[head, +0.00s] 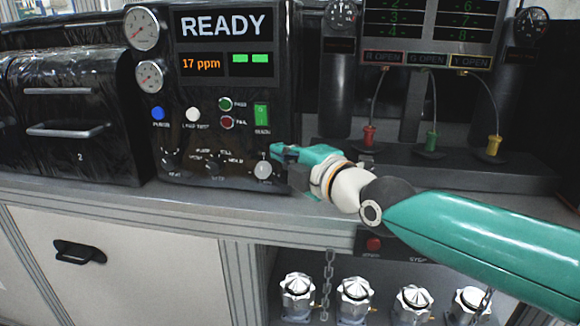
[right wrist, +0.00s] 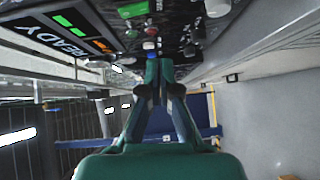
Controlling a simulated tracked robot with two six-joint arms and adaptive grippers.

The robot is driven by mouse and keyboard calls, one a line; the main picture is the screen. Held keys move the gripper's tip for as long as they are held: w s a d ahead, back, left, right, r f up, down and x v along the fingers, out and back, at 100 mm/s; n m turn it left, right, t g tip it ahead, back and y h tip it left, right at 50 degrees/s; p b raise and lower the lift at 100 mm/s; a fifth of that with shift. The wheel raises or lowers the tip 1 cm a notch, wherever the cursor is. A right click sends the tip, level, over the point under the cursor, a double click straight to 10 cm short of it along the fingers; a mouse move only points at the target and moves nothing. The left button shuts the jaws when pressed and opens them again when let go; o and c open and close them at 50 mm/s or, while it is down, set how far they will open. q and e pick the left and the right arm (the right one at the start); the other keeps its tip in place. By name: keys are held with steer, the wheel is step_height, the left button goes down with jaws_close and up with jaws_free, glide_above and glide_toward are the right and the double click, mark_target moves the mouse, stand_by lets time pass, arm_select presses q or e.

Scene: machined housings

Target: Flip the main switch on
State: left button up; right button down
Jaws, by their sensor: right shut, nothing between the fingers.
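The black control panel (head: 215,90) faces me with a lit READY display (head: 222,25). A green rocker switch (head: 261,114) is on its right side and glows green. Below it, at the lower right corner, sits a small switch or knob with a pale round end (head: 263,170); its label is too small to read. My right gripper (head: 275,150) is shut and empty, just right of and above that pale end; I cannot tell whether they touch. In the right wrist view the closed fingers (right wrist: 160,66) point at the panel. My left gripper is out of view.
Blue and white buttons (head: 193,114) and dark rotary knobs (head: 212,167) sit left on the panel. Red, green and yellow plugs (head: 431,141) stand on a black shelf at right. Below the counter (head: 180,205) are several silver housings (head: 355,295) and a red button (head: 374,244).

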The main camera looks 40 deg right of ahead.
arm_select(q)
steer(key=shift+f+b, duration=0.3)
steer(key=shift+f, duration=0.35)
arm_select(e)
steer(key=shift+s+a+f, duration=0.1)
steer(key=shift+s+a, duration=0.05)
steer(key=shift+s, duration=0.85)
